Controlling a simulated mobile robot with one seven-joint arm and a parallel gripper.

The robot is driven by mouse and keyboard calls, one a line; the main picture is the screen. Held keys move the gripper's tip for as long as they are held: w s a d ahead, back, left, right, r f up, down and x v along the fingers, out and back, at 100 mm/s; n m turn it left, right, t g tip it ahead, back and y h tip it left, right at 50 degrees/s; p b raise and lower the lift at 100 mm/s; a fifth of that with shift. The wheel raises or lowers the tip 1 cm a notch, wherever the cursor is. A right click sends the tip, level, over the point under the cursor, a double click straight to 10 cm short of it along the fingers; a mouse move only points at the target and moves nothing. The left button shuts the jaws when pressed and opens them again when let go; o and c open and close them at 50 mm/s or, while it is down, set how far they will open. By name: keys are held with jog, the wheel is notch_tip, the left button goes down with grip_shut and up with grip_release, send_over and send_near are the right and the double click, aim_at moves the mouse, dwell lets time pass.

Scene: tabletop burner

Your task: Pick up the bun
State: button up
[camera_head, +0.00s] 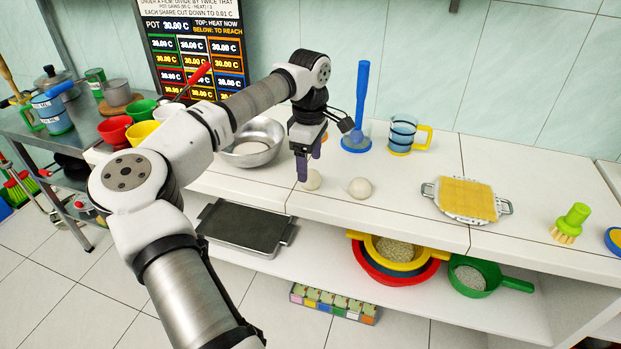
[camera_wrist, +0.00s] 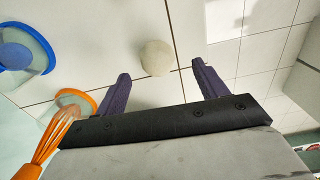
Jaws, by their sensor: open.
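In the wrist view a single pale bun (camera_wrist: 156,58) shows in the gap between the fingertips of my gripper (camera_wrist: 160,69), nearer the left one in the picture.
A metal bowl (camera_head: 251,144) stands left of my gripper. A blue-handled tool (camera_head: 361,105) and a clear mug with a yellow handle (camera_head: 403,134) stand behind. An orange whisk (camera_wrist: 50,142) shows close by in the wrist view.

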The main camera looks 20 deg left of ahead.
aim_at(311, 172)
jog(key=f, duration=0.4)
jog(key=shift+w+f+p, duration=0.2)
jog(key=shift+f+p, duration=0.15)
jog(key=shift+f, duration=0.05)
jog(key=shift+c, duration=0.4)
jog(key=c, duration=1.2)
jog(key=shift+r, duration=0.1)
notch_tip(311, 172, up, 20)
